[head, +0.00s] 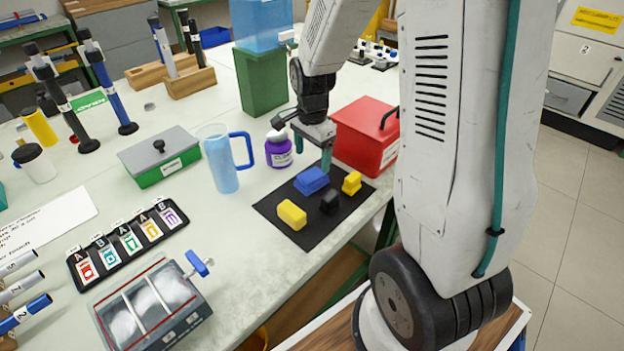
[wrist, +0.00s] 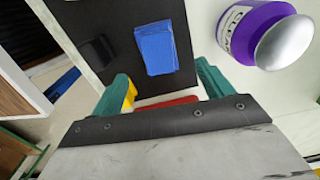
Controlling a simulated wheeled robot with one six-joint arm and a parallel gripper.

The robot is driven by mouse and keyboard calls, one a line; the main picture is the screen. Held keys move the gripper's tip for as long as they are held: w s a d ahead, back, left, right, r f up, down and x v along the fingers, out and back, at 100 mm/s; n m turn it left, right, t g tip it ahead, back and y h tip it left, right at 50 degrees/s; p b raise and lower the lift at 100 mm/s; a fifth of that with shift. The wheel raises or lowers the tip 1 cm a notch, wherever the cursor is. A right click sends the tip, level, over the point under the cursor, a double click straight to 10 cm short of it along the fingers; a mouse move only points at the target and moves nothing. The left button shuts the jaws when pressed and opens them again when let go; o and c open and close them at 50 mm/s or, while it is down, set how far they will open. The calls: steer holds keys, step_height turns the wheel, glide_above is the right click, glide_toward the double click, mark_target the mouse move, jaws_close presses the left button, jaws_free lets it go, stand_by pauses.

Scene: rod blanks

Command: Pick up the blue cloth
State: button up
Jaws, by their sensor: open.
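The blue cloth (head: 312,180) is a folded block lying on a black mat (head: 318,222) on the table. In the wrist view the blue cloth (wrist: 156,48) lies ahead of the fingers, roughly in line with the gap between them. My gripper (head: 326,155) hangs above the back edge of the mat, just behind the cloth in the head view. In the wrist view my gripper (wrist: 160,90) shows its two green fingers wide apart with nothing between them.
On the mat are a yellow block (head: 292,214), a black block (head: 330,201) and a smaller yellow piece (head: 351,183). A purple bottle (head: 278,152) stands left of my gripper, and a red box (head: 364,140) stands right.

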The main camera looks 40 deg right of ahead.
mark_target(311, 175)
step_height(311, 175, down, 7)
steer(key=shift+s+a+r, duration=0.1)
steer(key=shift+a, duration=0.05)
steer(key=c, duration=1.1)
